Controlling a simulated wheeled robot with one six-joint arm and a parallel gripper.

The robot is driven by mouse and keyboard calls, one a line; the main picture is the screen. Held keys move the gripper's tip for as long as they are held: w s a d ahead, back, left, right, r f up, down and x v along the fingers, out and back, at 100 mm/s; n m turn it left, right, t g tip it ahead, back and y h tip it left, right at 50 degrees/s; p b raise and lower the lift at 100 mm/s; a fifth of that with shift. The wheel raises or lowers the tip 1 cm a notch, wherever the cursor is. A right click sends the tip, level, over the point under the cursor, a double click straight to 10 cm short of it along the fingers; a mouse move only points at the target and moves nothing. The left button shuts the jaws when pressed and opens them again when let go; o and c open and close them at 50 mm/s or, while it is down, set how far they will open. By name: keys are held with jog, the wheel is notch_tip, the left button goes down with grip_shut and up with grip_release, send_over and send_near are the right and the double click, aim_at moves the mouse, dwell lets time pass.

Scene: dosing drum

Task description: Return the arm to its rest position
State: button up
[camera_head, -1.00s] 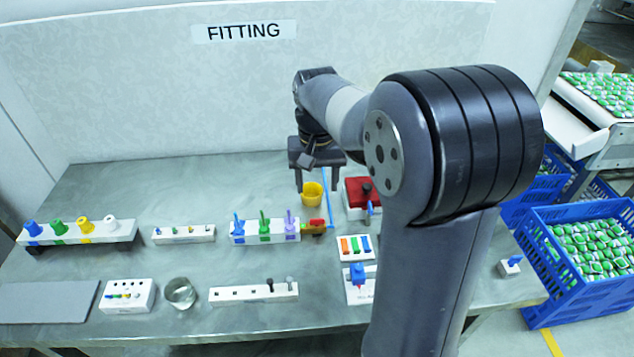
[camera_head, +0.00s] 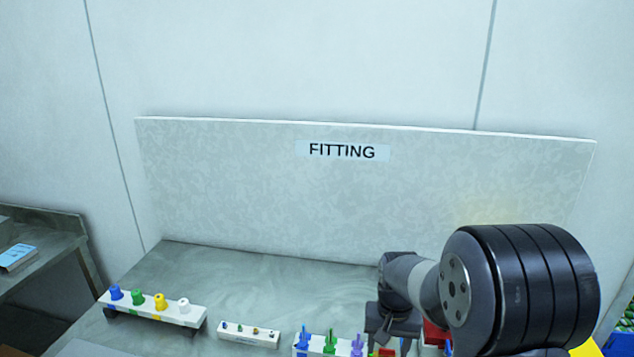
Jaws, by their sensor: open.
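My arm rises at the lower right of the head view, and its large dark joint hides part of the bench behind it. My gripper (camera_head: 392,338) hangs over the bench near the bottom edge, pointing down. Its fingers are apart, and I see nothing between them. Its lower end is close to the bottom of the picture.
The grey bench (camera_head: 262,272) is bare at the back, before the FITTING panel (camera_head: 230,180). A rack with coloured caps (camera_head: 150,308), a small white block (camera_head: 248,334) and a tool holder (camera_head: 318,349) stand along it. A red thing (camera_head: 436,332) is partly hidden behind my arm.

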jog(key=shift+r, duration=0.1)
notch_tip(320, 180, up, 11)
notch_tip(320, 180, down, 11)
jog(key=shift+r, duration=0.2)
jog(key=shift+f, duration=0.3)
jog(key=n, duration=0.8)
jog(key=shift+n+b, duration=0.3)
jog(key=shift+n, duration=0.1)
notch_tip(320, 180, up, 11)
jog(key=shift+m, duration=0.3)
